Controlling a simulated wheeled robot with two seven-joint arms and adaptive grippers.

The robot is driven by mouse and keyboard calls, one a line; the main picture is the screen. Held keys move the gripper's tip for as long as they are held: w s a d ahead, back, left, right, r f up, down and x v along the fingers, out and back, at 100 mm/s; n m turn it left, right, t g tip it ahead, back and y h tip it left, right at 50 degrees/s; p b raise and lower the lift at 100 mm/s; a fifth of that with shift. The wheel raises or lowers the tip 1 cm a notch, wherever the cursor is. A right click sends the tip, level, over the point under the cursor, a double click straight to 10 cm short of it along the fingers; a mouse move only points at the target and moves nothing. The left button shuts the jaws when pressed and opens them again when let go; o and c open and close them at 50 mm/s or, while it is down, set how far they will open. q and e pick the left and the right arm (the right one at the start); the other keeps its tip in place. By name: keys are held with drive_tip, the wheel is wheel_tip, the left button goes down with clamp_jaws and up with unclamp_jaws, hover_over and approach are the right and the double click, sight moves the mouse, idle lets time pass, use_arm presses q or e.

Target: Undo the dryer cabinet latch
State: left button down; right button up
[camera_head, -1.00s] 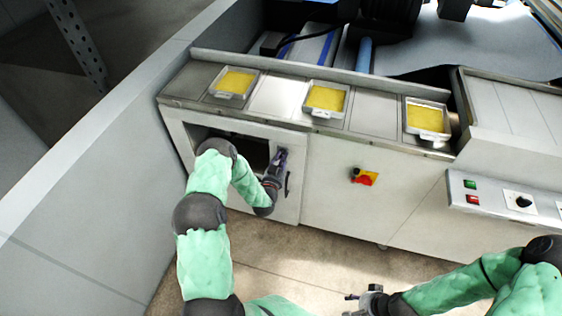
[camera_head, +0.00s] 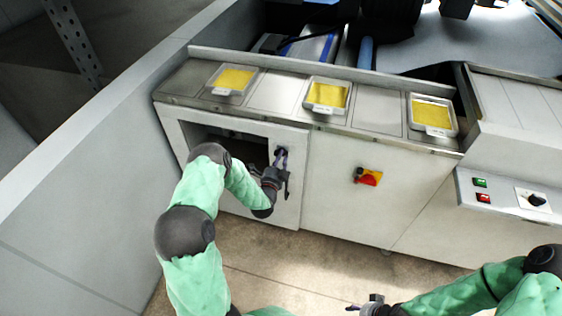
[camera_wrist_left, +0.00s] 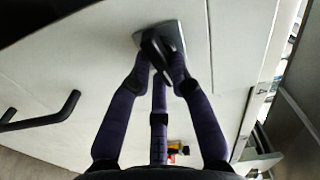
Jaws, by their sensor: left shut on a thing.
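The dryer cabinet (camera_head: 241,125) has a pale front frame around a dark opening, below the left part of the metal worktop. The latch (camera_wrist_left: 154,45) is a dark knob or lever on a small grey plate on the pale panel. My left gripper (camera_wrist_left: 160,60) has its purple fingers closed around it, hiding part of its shape and angle. In the head view the left gripper (camera_head: 281,158) is at the upper right of the cabinet front. My right gripper (camera_head: 358,306) is at the bottom edge, partly cut off, away from the cabinet.
A dark bar handle (camera_wrist_left: 45,115) is beside the latch, also seen below the left gripper in the head view (camera_head: 288,188). A red and yellow switch (camera_head: 368,177) sits on the panel to the right. Trays of yellow material (camera_head: 326,110) lie on the worktop. The floor in front is clear.

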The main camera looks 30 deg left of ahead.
use_arm(q)
drive_tip(key=shift+f+m+b, duration=0.1)
drive_tip(key=shift+m+b, duration=0.35)
drive_tip(key=shift+m, duration=0.55)
drive_tip(key=c, duration=1.1)
unclamp_jaws()
drive_tip(key=shift+s, duration=0.1)
drive_tip(key=v, duration=1.1)
drive_tip(key=shift+s, duration=0.4)
